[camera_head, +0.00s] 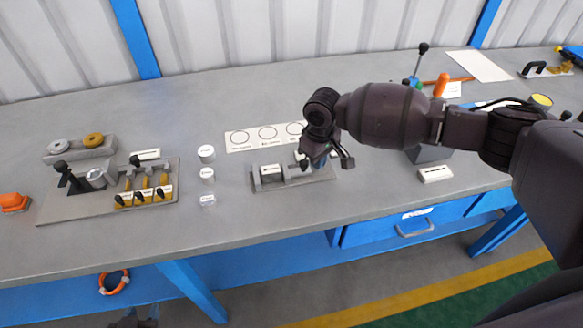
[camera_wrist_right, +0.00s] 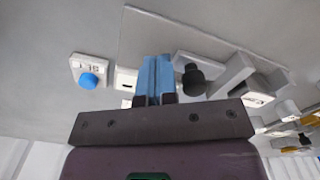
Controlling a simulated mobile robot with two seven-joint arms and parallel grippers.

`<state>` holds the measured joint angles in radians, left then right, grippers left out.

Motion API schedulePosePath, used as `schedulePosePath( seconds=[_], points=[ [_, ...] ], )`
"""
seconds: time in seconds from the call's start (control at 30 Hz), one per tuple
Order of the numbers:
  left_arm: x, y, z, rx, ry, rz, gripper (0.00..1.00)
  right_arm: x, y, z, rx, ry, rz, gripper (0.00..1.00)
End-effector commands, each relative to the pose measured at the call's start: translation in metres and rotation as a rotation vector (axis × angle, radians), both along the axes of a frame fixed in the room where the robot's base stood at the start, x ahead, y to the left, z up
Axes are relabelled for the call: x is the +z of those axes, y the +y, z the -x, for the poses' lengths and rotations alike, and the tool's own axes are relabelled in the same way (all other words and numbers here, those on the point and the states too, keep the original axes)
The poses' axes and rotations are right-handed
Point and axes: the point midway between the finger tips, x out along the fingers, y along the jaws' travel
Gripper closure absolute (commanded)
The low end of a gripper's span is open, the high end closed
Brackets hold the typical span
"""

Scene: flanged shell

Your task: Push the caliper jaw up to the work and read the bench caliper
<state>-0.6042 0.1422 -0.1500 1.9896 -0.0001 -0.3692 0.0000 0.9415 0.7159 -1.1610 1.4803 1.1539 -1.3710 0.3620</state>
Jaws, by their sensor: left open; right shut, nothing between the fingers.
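The bench caliper (camera_head: 262,187) is a low grey fixture near the bench's front edge, with a white label on its left part. My right gripper (camera_head: 320,161) is over its right end and hides part of it. In the right wrist view the shut, empty blue fingers (camera_wrist_right: 157,78) are beside a black knob (camera_wrist_right: 192,82) on a grey slide. I cannot tell whether they touch it. A grey jaw block (camera_wrist_right: 240,72) is to the right of the knob. My left gripper (camera_head: 135,320) shows only partly at the bottom edge, low in front of the bench, open.
A white card with circles (camera_head: 240,141) lies behind the caliper. Several white cylinders (camera_head: 207,174) stand to its left, then a grey fixture board (camera_head: 75,211). A white block with a blue button (camera_wrist_right: 90,72) is left of the fingers in the wrist view.

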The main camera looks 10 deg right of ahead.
Motion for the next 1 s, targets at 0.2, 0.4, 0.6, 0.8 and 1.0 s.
schedulePosePath(
  seconds=[0.2, 0.4, 0.6, 0.8, 1.0],
  points=[
    [0.001, 0.0, -0.001, 0.0, -0.003, 0.0, 0.57, 0.0, 0.0, 0.0, 0.0, 0.0, 0.0, 1.0],
    [0.002, 0.0, -0.003, -0.002, -0.006, 0.0, 0.57, 0.0, 0.001, 0.0, 0.0, 0.0, 0.0, 1.0],
    [0.004, -0.001, -0.004, -0.002, -0.008, 0.0, 0.57, 0.0, 0.006, 0.0, 0.001, 0.001, -0.001, 1.0],
    [0.005, -0.001, -0.004, -0.002, -0.009, 0.0, 0.57, 0.0, 0.009, 0.0, 0.0, 0.0, 0.0, 1.0],
    [0.006, 0.0, -0.004, -0.002, -0.01, 0.0, 0.57, 0.0, 0.014, 0.001, 0.0, 0.0, 0.0, 1.0]
  ],
)
